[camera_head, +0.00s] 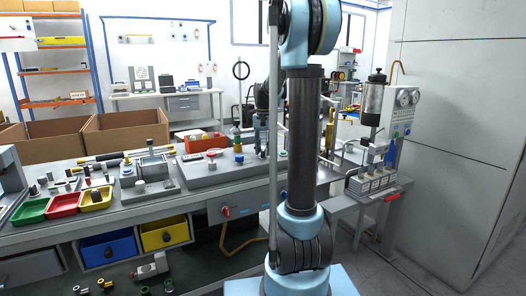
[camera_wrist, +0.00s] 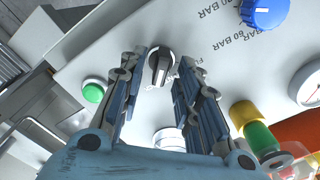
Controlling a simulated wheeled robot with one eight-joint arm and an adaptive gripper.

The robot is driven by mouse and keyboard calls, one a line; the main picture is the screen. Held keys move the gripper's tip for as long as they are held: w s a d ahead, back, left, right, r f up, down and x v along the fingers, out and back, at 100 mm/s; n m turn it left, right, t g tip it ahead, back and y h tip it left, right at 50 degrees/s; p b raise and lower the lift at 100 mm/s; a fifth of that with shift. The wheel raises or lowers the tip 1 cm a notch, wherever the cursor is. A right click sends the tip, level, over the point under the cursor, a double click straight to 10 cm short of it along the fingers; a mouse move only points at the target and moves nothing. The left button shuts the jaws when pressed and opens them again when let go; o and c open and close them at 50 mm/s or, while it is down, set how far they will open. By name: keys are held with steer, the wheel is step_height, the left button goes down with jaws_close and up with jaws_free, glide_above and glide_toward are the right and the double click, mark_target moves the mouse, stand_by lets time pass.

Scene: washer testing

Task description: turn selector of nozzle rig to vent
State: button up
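The selector of the nozzle rig looks to be the black knob (camera_wrist: 160,65) with a raised grip bar, on a light grey panel (camera_wrist: 115,45) in the wrist view. The bar runs nearly up and down in the picture, tilted slightly. My gripper (camera_wrist: 163,58) is open, with one blue-grey finger on each side of the knob and a small gap showing at both sides. Contact is not visible. Lettering beside the knob is partly hidden by the right finger, and no vent mark is legible. In the head view my arm hides the knob and most of my gripper.
A green button (camera_wrist: 94,91) sits left of the knob and a blue knob (camera_wrist: 263,12) at upper right. In the head view, coloured trays (camera_head: 62,206) and parts crowd the bench's left.

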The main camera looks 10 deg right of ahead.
steer(key=shift+f, duration=0.2)
jaws_close()
stand_by(0.3)
steer(key=n, duration=0.4)
steer(key=shift+a, duration=0.1)
steer(key=n, duration=0.4)
steer(key=shift+a+n, duration=0.1)
steer(key=shift+n, duration=0.2)
stand_by(0.3)
